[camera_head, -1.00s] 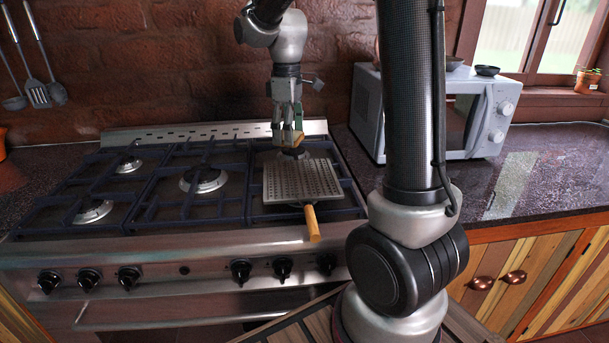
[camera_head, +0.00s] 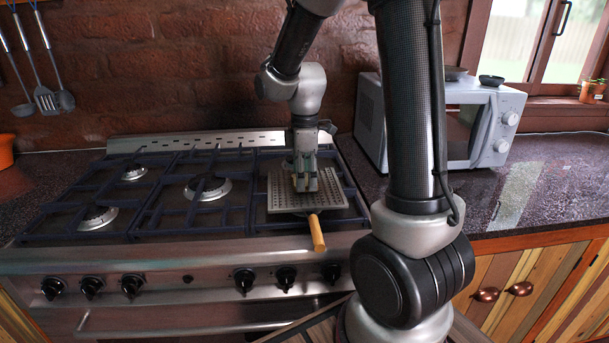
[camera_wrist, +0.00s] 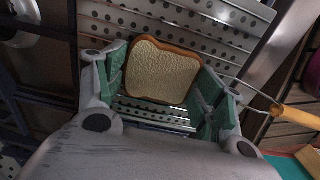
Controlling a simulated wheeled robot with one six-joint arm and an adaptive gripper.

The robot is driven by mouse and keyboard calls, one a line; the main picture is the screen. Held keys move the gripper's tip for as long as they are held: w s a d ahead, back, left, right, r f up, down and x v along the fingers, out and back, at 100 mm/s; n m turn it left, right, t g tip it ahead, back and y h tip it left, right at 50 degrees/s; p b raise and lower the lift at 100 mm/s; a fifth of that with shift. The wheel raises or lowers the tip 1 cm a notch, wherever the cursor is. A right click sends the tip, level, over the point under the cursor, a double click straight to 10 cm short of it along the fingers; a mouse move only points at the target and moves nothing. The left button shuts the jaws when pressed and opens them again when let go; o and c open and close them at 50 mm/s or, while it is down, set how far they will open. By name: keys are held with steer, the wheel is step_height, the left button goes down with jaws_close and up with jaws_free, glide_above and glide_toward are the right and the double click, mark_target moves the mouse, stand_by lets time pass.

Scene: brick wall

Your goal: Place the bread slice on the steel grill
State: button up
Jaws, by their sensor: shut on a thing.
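The bread slice (camera_wrist: 162,72), pale with a brown crust, is held between the two green-padded fingers of my gripper (camera_wrist: 165,92) in the wrist view. In the head view, my gripper (camera_head: 305,185) is low over the steel grill (camera_head: 335,193), a perforated plate with a wooden handle (camera_head: 317,232). The grill rests on the right-hand burners of the stove. The grill (camera_wrist: 215,35) also shows behind and below the bread in the wrist view. The gripper mostly hides the bread in the head view. I cannot tell whether the bread touches the grill.
The stove (camera_head: 150,262) has dark grates and several burners left of the grill. A white microwave (camera_head: 480,125) stands on the dark counter to the right. Utensils (camera_head: 45,97) hang on the brick wall at the left.

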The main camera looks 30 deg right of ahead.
steer(key=o, duration=0.8)
steer(key=shift+f, duration=0.1)
steer(key=shift+c, duration=0.2)
step_height(320, 180, up, 13)
steer(key=s+d+r+m+t, duration=0.1)
steer(key=s+m+t, duration=0.3)
steer(key=s+m, duration=0.9)
steer(key=s, duration=0.6)
steer(key=shift+s+d, duration=0.2)
steer(key=shift+s, duration=0.1)
